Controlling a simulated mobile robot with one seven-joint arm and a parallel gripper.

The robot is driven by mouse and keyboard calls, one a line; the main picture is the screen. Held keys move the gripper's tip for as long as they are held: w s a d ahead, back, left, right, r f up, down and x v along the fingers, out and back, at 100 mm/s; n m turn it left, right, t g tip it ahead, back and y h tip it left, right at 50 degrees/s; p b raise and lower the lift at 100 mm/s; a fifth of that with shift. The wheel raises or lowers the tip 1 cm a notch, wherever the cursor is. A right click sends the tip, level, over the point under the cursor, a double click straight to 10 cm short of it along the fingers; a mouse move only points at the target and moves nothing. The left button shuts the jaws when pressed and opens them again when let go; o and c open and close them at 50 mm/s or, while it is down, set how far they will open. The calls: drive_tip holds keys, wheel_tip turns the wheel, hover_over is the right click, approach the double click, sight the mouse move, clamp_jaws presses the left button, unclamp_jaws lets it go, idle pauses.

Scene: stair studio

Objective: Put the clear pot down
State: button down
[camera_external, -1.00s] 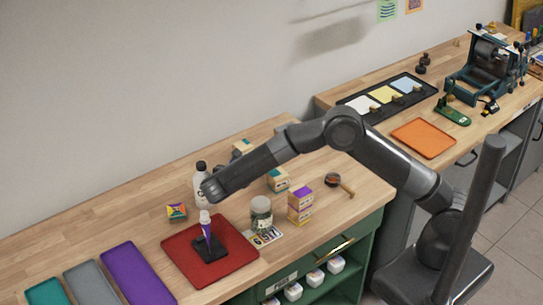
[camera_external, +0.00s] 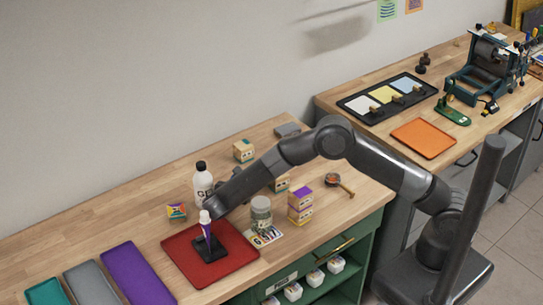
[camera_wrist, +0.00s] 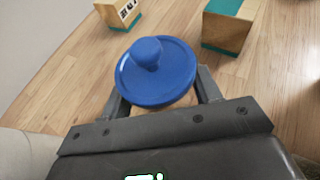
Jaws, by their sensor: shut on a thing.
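My gripper (camera_wrist: 160,88) is shut on a pot with a round blue lid (camera_wrist: 172,82) and a knob on top. The lid hides most of the pot's body; a pale, wood-toned strip shows below it, so I cannot tell its contents. In the external view my gripper (camera_external: 216,207) is at the dark end of the arm, above the worktop beside the red tray (camera_external: 182,258). There the arm hides the held pot, and its gap to the worktop cannot be told.
A white bottle (camera_external: 202,184) is close behind. A purple-white tube (camera_external: 205,226) stands upright on a black stand. Bare wood (camera_external: 120,215) lies left.

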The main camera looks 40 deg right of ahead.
drive_tip(key=shift+f, duration=0.5)
drive_tip(key=shift+c, duration=2)
unclamp_jaws()
